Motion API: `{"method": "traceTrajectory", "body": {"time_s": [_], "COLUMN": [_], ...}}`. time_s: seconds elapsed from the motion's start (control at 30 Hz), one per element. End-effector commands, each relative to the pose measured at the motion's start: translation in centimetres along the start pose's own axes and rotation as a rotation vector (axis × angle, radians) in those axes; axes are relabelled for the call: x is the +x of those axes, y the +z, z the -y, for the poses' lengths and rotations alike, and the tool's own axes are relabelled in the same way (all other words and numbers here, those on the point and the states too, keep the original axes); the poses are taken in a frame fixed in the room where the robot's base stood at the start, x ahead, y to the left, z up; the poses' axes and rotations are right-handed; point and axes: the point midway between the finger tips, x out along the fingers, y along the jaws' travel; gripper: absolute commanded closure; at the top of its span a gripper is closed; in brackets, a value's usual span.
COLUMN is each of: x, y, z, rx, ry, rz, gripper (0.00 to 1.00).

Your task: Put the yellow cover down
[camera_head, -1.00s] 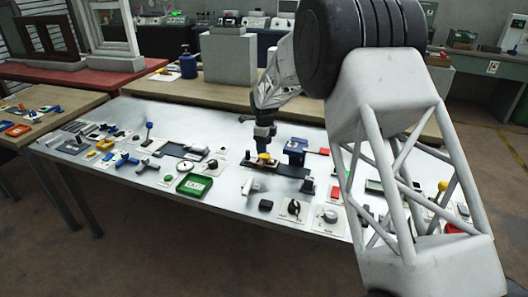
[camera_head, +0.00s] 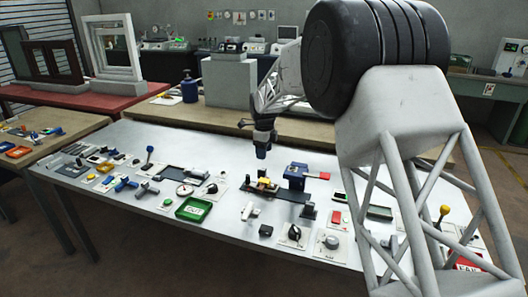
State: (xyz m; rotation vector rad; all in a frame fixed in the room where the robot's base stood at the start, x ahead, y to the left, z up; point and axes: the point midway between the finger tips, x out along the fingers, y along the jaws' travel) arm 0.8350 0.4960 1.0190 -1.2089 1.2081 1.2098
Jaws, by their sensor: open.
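The yellow cover (camera_head: 265,183) sits small and low on a dark flat plate (camera_head: 288,195) on the white table, beside a blue block fixture (camera_head: 297,172). Whether the cover is flat or tilted is too small to tell. My gripper (camera_head: 261,155) points down above the cover, with a visible gap between them. It is open and empty. The fingertips are dark and small in this view.
A green tray (camera_head: 194,209) lies left of the plate. Black knobs (camera_head: 294,233) and a grey dial (camera_head: 331,242) stand in front. Several levers and small parts crowd the table (camera_head: 130,222). My own arm hides part of the right side.

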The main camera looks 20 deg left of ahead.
Motion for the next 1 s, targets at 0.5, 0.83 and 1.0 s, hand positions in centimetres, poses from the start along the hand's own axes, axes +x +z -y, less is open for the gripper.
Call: {"method": "traceTrajectory", "body": {"time_s": [0.5,0.83,1.0], "x": [0.0,-1.7,-4.3], "y": [0.0,-2.4,-6.2], "z": [0.0,-0.6,-1.9], "rx": [0.0,-0.044,-0.122], "ry": [0.0,-0.007,-0.019], "rz": [0.0,0.004,0.008], "gripper": [0.41,0.41,0.41]}}
